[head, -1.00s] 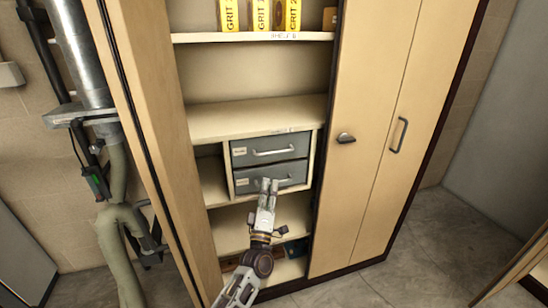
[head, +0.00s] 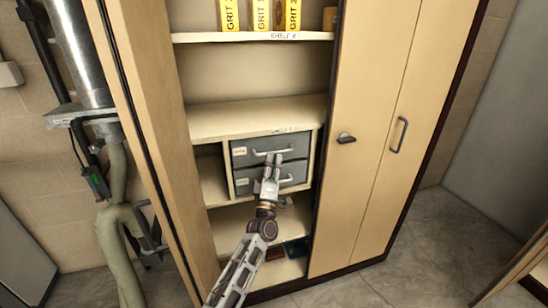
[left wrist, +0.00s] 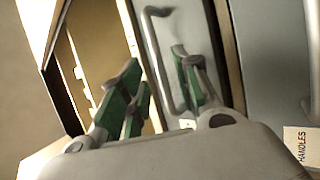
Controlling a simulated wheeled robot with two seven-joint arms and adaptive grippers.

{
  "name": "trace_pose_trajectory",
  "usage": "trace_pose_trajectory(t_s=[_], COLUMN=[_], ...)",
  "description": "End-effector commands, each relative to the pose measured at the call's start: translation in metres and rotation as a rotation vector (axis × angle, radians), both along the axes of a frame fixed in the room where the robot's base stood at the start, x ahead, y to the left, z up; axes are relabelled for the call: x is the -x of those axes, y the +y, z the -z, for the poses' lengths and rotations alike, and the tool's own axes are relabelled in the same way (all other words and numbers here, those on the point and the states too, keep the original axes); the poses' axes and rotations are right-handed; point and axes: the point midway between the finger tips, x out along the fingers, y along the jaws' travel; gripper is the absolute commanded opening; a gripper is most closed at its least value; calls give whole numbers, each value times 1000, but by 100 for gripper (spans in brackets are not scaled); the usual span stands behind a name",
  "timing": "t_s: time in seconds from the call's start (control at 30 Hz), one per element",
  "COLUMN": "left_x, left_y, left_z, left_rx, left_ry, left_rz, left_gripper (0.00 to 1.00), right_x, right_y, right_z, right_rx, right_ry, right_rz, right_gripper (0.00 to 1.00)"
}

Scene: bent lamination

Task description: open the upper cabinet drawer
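The upper drawer (head: 245,153) is grey with a pale bar handle (head: 260,153); it appears closed in the cabinet. My left gripper (head: 274,157) is in front of it, with its fingertips at the handle. In the left wrist view, the upper drawer's handle (left wrist: 157,50) runs between the two green-padded fingers of the left gripper (left wrist: 155,68), which are spread apart. I cannot tell whether either finger touches the handle. The lower drawer (head: 245,184) is just below and appears closed; its label reading HANDLES shows in the left wrist view (left wrist: 300,143). My right gripper is out of view.
The drawers sit in an open tall cabinet (head: 260,118). Its right door (head: 370,100) is shut; a left panel (head: 150,120) stands beside the opening. Yellow GRIT boxes (head: 261,15) stand on the top shelf. A pipe (head: 85,55) runs at the left. Floor at right is clear.

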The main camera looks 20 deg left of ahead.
Motion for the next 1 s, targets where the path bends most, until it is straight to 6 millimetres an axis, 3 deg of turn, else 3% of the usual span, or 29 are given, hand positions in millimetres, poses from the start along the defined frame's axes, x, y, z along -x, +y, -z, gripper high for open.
trace_pose_trajectory(t_s=[0.33,0.77,1.0], left_x=[-21,-25,-25], left_y=[3,3,3], left_z=[-13,-15,-15], left_rx=[0,1,1], left_ry=[0,0,0], left_rz=[0,1,1], left_gripper=[32,32,4], right_x=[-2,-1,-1], right_y=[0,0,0], right_z=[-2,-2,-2], right_rx=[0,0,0], right_ry=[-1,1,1], right_rz=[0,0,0], right_gripper=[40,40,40])
